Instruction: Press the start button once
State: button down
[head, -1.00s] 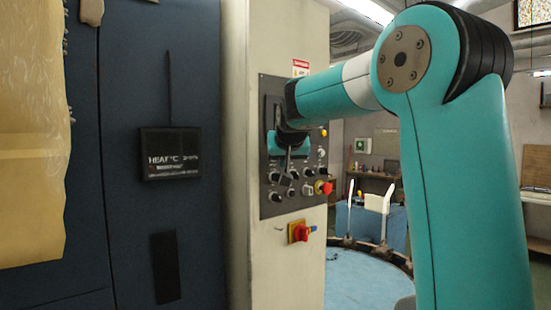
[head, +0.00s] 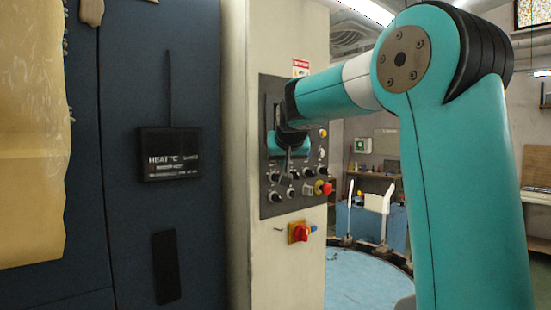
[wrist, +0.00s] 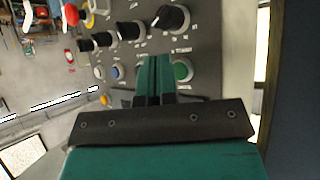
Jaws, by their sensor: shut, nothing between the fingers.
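The grey control panel (head: 270,205) stands on the side of a cream cabinet column and carries knobs and buttons. In the wrist view, a green round button (wrist: 182,71) sits just right of my gripper's fingertips (wrist: 158,62); its label is too blurred to read, so I cannot confirm it is the start button. My fingers are shut together, empty, and point at the panel. They partly cover the panel beside the green button. I cannot tell whether they touch the panel. In the head view, my gripper (head: 288,160) is in front of the panel and hides part of it.
Black knobs (wrist: 130,30) lie close to the fingers, with a blue button (wrist: 115,72) to the left. A red mushroom button (head: 327,188) is at the panel's right edge. A red-yellow switch (head: 300,232) is below. A dark blue cabinet (head: 200,240) stands left.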

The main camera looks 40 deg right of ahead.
jog(key=shift+w, duration=0.1)
jog(key=shift+w, duration=0.3)
jog(key=shift+w+p, duration=0.3)
jog(key=shift+w, duration=0.1)
dwell(0.9)
jog(key=shift+s, duration=0.1)
jog(key=shift+s+b, duration=0.5)
jog(key=shift+s, duration=0.2)
jog(key=shift+s+a+b, duration=0.15)
jog(key=shift+s+b, duration=1.15)
jog(key=shift+s, duration=1.25)
